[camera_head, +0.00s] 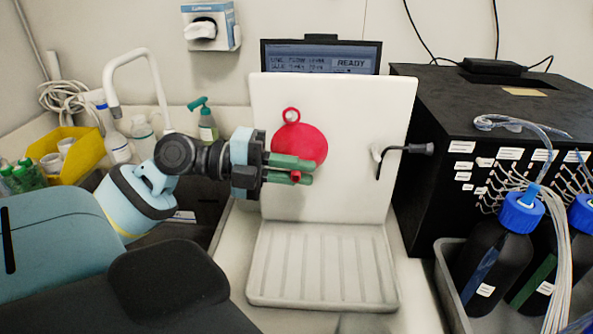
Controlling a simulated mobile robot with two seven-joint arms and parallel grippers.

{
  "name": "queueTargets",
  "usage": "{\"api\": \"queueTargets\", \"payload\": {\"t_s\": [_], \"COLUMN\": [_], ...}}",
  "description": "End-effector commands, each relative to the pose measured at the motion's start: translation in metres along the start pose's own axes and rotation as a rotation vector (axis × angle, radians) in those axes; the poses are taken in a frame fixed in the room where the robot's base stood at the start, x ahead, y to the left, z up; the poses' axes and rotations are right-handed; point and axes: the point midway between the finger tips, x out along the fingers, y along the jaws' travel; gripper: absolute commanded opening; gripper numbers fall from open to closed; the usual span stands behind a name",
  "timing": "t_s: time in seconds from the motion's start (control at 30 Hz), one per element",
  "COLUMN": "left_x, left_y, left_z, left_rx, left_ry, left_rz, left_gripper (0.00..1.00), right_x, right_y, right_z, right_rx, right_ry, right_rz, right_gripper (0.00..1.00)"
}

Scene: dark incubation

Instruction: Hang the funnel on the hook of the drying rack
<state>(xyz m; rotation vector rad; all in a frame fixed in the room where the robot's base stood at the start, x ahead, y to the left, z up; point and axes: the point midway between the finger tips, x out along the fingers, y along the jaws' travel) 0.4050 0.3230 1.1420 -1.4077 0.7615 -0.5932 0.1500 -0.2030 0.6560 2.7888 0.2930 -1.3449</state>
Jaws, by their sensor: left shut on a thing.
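The red funnel (305,143) is in front of the white back board of the drying rack (340,110), left of its middle. Its wide round mouth faces me, and a small red ring (292,115) stands at its top. My left gripper (306,172) is shut on the funnel's lower part; a bit of red shows between the green fingers. The dark bent hook (400,149) sticks out from the right part of the board, right of the funnel and apart from it. Whether the funnel touches the board I cannot tell. My right gripper is not in view.
The rack's ribbed tray (322,270) lies empty below. A black box (490,110) with cables stands at the right, with dark blue-capped bottles (495,245) in front. A yellow bin (75,155), a tap (135,70) and bottles are at the left. A screen (320,55) is behind.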

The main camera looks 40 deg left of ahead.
Motion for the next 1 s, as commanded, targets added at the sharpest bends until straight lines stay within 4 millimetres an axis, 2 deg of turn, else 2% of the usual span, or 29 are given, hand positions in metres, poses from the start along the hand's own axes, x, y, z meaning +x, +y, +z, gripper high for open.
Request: {"api": "queueTargets", "payload": {"t_s": [0.2,0.23,0.4,0.6,0.8,1.0], "left_x": [0.0000,0.0000,0.0000,0.0000,0.0000,0.0000], "left_y": [-0.0002,-0.0002,-0.0002,-0.0001,0.0000,0.0000], "left_z": [0.0000,-0.0001,-0.0001,-0.0001,-0.0001,-0.0001], "left_rx": [0.001,0.000,0.001,0.001,0.000,0.000], "left_ry": [0.000,0.000,0.000,0.000,0.000,0.000], "left_rz": [0.000,0.000,0.000,0.000,0.000,0.000], "left_gripper": [0.00,0.17,0.39,0.40,0.65,0.65], "right_x": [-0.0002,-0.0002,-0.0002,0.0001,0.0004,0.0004], "right_y": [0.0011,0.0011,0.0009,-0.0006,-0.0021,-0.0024], "right_z": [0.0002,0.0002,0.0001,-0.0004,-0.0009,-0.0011], "right_rx": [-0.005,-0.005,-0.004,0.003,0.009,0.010], "right_ry": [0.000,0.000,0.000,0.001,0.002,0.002], "right_rz": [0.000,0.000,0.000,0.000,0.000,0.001], "right_gripper": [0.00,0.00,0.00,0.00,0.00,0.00]}}
